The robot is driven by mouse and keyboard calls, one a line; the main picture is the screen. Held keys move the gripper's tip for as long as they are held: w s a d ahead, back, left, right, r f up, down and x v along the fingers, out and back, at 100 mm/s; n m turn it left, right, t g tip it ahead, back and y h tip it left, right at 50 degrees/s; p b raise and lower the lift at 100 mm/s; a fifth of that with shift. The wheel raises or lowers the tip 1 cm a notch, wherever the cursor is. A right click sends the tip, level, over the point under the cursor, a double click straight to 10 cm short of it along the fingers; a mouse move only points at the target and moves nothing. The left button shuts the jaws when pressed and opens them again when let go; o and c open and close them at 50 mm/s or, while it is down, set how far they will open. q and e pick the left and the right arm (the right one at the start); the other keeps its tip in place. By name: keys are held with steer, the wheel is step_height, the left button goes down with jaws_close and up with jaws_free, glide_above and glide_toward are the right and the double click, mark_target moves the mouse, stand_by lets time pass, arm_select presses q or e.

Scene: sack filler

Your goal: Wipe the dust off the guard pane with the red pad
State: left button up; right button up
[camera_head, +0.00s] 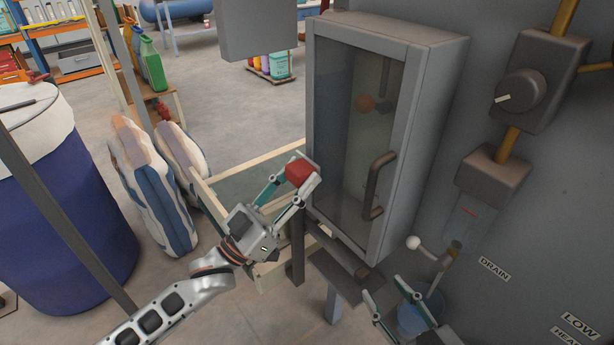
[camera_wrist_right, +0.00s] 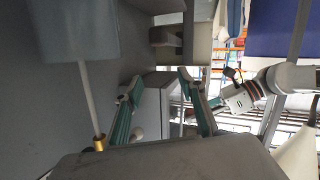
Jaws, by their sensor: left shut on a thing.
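The red pad (camera_head: 299,173) is held between the fingers of my left gripper (camera_head: 296,183), which is shut on it. The pad is in front of the left edge of the guard pane (camera_head: 341,150) in the head view; I cannot tell whether it touches. The pane is a dull, see-through panel in a grey frame with a dark handle (camera_head: 378,186) at its right. I cannot make out the dust clearly. My right gripper (camera_head: 396,290) is at the lower right, with its fingers apart. It also shows open and empty in the right wrist view (camera_wrist_right: 155,90).
A white-knobbed lever (camera_head: 414,243) and a bluish container (camera_head: 414,318) are close to my right gripper, near the DRAIN label (camera_head: 494,268). A knob box (camera_head: 521,90) sits higher on the wall. Striped sacks (camera_head: 150,185) and a blue drum (camera_head: 60,190) stand at the left.

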arm_select(q)
steer(key=shift+s+a+r, duration=0.1)
steer(key=shift+s+a, duration=0.25)
steer(key=shift+a, duration=0.1)
steer(key=shift+s+a+p, duration=0.5)
steer(key=shift+s+a, duration=0.45)
steer(key=shift+a, duration=0.1)
steer(key=shift+s+a, duration=0.2)
steer(key=shift+a, duration=0.05)
arm_select(e)
steer(key=r, duration=0.2)
steer(key=shift+w+r, duration=0.2)
steer(key=shift+r, duration=0.15)
arm_select(q)
steer(key=shift+s+a+p, duration=0.55)
steer(key=shift+s+a, duration=0.35)
steer(key=shift+a, duration=0.3)
arm_select(e)
steer(key=shift+w+r+t, duration=0.1)
steer(key=shift+r+t, duration=0.2)
steer(key=shift+r, duration=0.55)
arm_select(q)
steer(key=shift+f, duration=0.2)
arm_select(e)
steer(key=shift+f, duration=0.1)
